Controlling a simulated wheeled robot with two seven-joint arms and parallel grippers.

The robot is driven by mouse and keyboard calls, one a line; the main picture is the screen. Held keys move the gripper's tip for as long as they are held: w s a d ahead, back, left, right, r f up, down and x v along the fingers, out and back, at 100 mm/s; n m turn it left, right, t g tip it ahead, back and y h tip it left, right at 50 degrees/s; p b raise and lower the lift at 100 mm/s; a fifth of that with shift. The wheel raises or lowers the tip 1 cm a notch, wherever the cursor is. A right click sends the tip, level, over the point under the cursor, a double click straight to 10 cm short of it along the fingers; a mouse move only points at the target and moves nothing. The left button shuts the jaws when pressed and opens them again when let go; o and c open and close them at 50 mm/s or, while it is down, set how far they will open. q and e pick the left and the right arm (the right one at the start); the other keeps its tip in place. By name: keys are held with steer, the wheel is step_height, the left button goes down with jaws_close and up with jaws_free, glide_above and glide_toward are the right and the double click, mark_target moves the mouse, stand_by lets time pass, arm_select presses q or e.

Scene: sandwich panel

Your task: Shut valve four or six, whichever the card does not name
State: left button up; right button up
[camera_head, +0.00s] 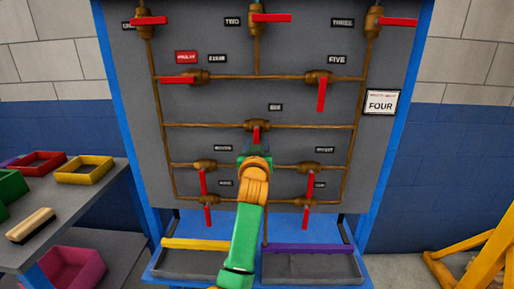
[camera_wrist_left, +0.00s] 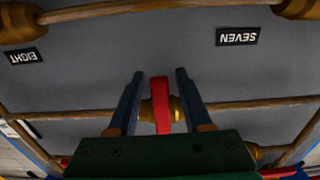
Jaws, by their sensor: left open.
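A grey panel (camera_head: 300,95) carries brown pipes and valves with red handles. The card (camera_head: 381,102) at its right reads FOUR. The middle valve (camera_head: 257,125), under a small label (camera_head: 275,107) too small to read surely, has its red handle (camera_head: 256,135) hanging down, across its level pipe. The upper left valve (camera_head: 202,77) has its red handle (camera_head: 178,80) lying along its pipe. My left gripper (camera_head: 257,150) is open at the middle valve; in the left wrist view its fingers (camera_wrist_left: 158,76) stand either side of the red handle (camera_wrist_left: 162,108). My right gripper is out of view.
Other valves surround the middle one; lower handles (camera_head: 203,182) and (camera_head: 312,182) hang close beside my arm. Grey trays with a yellow edge (camera_head: 195,244) and purple edge (camera_head: 307,249) lie below. A shelf (camera_head: 95,195) with bins stands left, a yellow frame (camera_head: 490,262) right.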

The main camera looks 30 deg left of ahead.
arm_select(q)
steer(key=b+v, duration=0.1)
steer(key=v, duration=0.6)
steer(key=s+d+f+m+g+h, duration=0.2)
steer(key=s+f, duration=0.1)
steer(key=f, duration=0.5)
steer(key=s+d+f+m+g+h, duration=0.1)
steer(key=s+d+f+h, duration=0.2)
steer(key=f, duration=0.5)
steer(key=s+d+f+m+g+h, duration=0.15)
steer(key=s+f, duration=0.25)
steer(key=f, duration=0.4)
steer(key=s+d+f+m+g+h, duration=0.2)
steer(key=s+d+f+g, duration=0.3)
steer(key=s, duration=0.5)
steer(key=s+d+f+m+g+h, duration=0.15)
steer(key=s+d+f, duration=0.25)
steer(key=s+f, duration=0.45)
steer(key=s+f+g+p, duration=0.15)
steer(key=s+f, duration=0.25)
steer(key=f, duration=1)
steer(key=s+a+f+g, duration=0.1)
steer(key=s+a+f, duration=0.1)
steer(key=s+f, duration=0.6)
steer(key=s+p, duration=0.1)
steer(key=s, duration=0.2)
steer(key=shift+a+m+g, duration=0.2)
steer(key=shift+m+g, duration=0.15)
steer(key=shift+m, duration=0.05)
